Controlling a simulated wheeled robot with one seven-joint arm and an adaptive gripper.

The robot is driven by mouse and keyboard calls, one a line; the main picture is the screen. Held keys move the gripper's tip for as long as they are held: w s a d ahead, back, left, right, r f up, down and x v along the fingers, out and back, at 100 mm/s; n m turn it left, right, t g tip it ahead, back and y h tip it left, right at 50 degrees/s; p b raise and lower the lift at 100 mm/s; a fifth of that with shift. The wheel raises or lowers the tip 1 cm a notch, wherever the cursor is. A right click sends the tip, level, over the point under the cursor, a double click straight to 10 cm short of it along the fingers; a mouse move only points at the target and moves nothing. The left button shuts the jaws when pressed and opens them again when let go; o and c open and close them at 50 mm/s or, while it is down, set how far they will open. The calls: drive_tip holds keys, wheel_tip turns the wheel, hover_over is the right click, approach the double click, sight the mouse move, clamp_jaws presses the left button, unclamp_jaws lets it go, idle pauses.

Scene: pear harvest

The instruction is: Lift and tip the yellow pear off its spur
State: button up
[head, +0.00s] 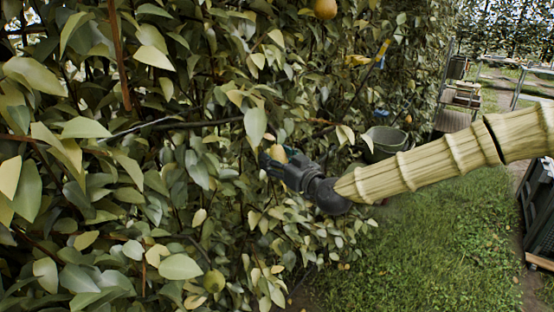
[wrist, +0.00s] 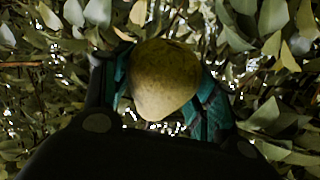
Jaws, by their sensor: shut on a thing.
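The yellow pear (wrist: 163,78) sits between the two teal-lined fingers of my gripper (wrist: 160,95) in the wrist view, with its broad end up in the picture and its narrow end down. The fingers press on it from both sides. In the head view the pear (head: 278,154) shows as a small yellow patch at the tip of my gripper (head: 272,160), in among the hedge leaves. The spur and the stem are hidden, so I cannot tell whether the pear is still attached.
Dense leaves and branches surround my gripper. Another pear (head: 325,8) hangs at the top, and a greenish one (head: 214,281) hangs low. A grey-green bucket (head: 386,139) is behind my arm. Open grass (head: 440,235) lies at right, with a dark crate (head: 538,205) at the edge.

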drive_tip(key=shift+s+r+g+p, duration=0.2)
drive_tip(key=shift+s+g+p, duration=0.1)
drive_tip(key=shift+p, duration=0.5)
drive_tip(key=shift+s+f+m+g+h+p, duration=0.2)
drive_tip(key=shift+m+g+h+p, duration=0.15)
drive_tip(key=shift+m+p, duration=0.2)
drive_tip(key=shift+s+r+g+p, duration=0.25)
drive_tip(key=shift+p, duration=0.6)
drive_tip(key=shift+s+f+m+g+h+p, duration=0.1)
drive_tip(key=shift+s+m+g+h+p, duration=0.2)
drive_tip(key=shift+p, duration=0.3)
drive_tip(key=shift+r+p, duration=0.2)
drive_tip(key=shift+p, duration=0.3)
drive_tip(key=shift+s+r+m+g+h+p, duration=0.15)
drive_tip(key=shift+s+m+g+p, duration=0.4)
drive_tip(key=shift+p, duration=0.6)
drive_tip(key=shift+s+r+m+g+h+p, duration=0.1)
drive_tip(key=shift+s+m+g+h+p, duration=0.15)
drive_tip(key=shift+g+p, duration=0.65)
drive_tip(key=shift+p, duration=0.35)
drive_tip(key=shift+s+r+m+g+h, duration=0.25)
drive_tip(key=shift+s+g, duration=0.2)
